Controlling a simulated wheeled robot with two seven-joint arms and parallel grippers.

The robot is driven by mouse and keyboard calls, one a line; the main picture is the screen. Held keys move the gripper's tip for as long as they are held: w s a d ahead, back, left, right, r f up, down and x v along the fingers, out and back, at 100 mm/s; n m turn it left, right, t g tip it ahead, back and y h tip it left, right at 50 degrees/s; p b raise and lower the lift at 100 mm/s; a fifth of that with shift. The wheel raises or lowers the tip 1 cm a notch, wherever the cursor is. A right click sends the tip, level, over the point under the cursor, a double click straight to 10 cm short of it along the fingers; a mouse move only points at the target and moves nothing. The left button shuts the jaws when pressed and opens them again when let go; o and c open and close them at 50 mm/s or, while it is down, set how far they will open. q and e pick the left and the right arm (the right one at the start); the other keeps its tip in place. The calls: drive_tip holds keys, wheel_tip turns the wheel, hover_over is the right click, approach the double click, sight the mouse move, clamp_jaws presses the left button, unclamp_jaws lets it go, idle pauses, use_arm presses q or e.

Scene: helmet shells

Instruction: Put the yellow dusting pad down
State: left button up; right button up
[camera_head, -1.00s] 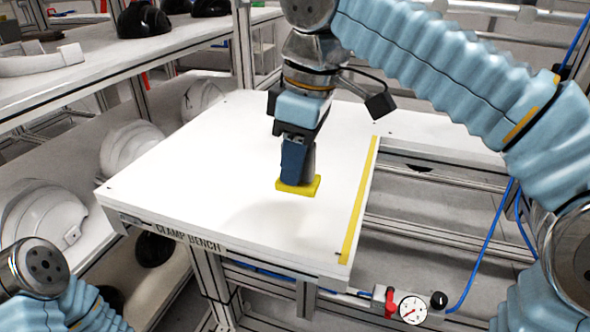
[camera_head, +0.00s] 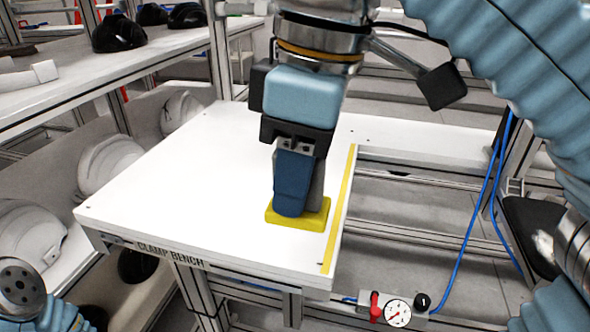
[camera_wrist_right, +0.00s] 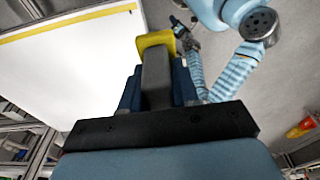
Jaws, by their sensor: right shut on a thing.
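The yellow dusting pad (camera_head: 313,219) is at the tips of my right gripper (camera_head: 297,205), which is shut on it and points down. The pad is low over the white clamp bench (camera_head: 170,190), near its front right part and just left of the yellow edge strip. I cannot tell whether it touches the surface. In the right wrist view the pad (camera_wrist_right: 156,40) shows beyond the fingers of the right gripper (camera_wrist_right: 156,60).
White helmet shells (camera_head: 105,160) sit on a shelf left of the bench. Black shells (camera_head: 118,33) stand on the upper shelf. A yellow strip (camera_head: 340,210) runs along the bench's right edge. A gauge (camera_head: 397,313) with a red valve is below the front. The bench's left part is clear.

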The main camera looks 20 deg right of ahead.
drive_tip(key=shift+c, duration=1.3)
drive_tip(key=a+m, duration=0.1)
drive_tip(key=m, duration=0.1)
drive_tip(key=a+m, duration=0.1)
drive_tip(key=m, duration=0.1)
drive_tip(key=shift+w+a+r+h+p, duration=0.1)
drive_tip(key=shift+w+h+p, duration=0.2)
drive_tip(key=shift+w, duration=0.05)
drive_tip(key=shift+m, duration=0.4)
drive_tip(key=w+d+f, duration=0.1)
drive_tip(key=w+f, duration=0.1)
drive_tip(key=w, duration=0.2)
drive_tip(key=w+d+f+b, duration=0.1)
drive_tip(key=w+f, duration=0.2)
drive_tip(key=w, duration=0.1)
drive_tip(key=w+d+f, duration=0.1)
drive_tip(key=w+f, duration=0.2)
drive_tip(key=w, duration=0.1)
drive_tip(key=shift+d+f, duration=0.1)
drive_tip(key=shift+f, duration=0.05)
drive_tip(key=f, duration=0.2)
drive_tip(key=w+f+b, duration=0.1)
drive_tip(key=f, duration=0.1)
drive_tip(key=shift+w+d, duration=0.2)
drive_tip(key=shift+f+t, duration=0.3)
drive_tip(key=shift+f, duration=0.05)
drive_tip(key=shift+f, duration=0.1)
drive_tip(key=o, duration=0.9)
